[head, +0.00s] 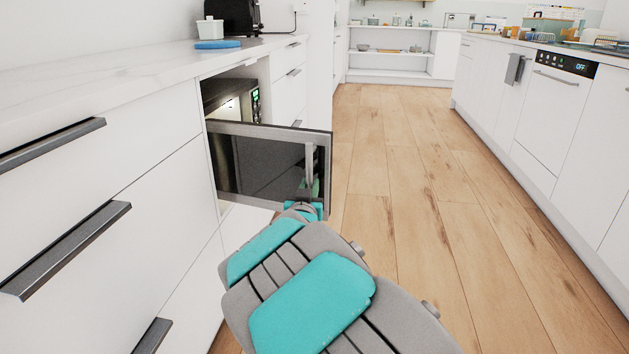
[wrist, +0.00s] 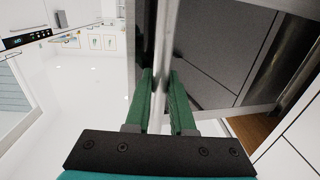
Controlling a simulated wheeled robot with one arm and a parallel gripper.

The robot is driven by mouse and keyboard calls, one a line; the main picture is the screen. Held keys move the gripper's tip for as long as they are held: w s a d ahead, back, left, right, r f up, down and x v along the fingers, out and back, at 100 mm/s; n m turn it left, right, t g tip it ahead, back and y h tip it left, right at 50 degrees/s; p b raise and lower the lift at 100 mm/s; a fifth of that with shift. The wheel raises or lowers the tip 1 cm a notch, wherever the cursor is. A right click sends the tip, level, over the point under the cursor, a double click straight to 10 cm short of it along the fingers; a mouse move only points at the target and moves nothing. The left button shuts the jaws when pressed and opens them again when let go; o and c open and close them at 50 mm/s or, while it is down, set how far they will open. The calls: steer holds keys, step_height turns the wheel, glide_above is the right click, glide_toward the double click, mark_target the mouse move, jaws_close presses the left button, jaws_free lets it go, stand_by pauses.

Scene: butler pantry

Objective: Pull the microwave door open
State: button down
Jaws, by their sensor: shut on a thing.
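The microwave (head: 231,101) sits in a niche in the left cabinets, its lit inside and green display partly showing. Its door (head: 262,160), a dark panel in a grey frame, stands swung out from the niche over the floor side. The vertical door handle (head: 309,165) is near the door's right edge. My gripper (head: 309,188) is at the lower part of the handle. In the wrist view, the green fingers of my gripper (wrist: 164,97) stand on either side of the bar-like handle (wrist: 164,45), shut on it. The door (wrist: 220,45) fills the upper middle there.
White drawers with dark handles (head: 80,240) line the left, close to my arm. A white counter (head: 110,72) above holds a dark appliance (head: 232,17) and a blue item (head: 217,44). The wooden floor (head: 400,190) to the right of the door is clear. White cabinets with a dishwasher (head: 553,105) line the right.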

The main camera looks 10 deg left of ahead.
steer(key=shift+s, duration=0.25)
steer(key=c, duration=1.1)
jaws_free()
steer(key=shift+d, duration=0.1)
steer(key=shift+o, duration=0.2)
steer(key=s, duration=0.7)
steer(key=shift+s+d, duration=0.35)
steer(key=shift+s, duration=0.05)
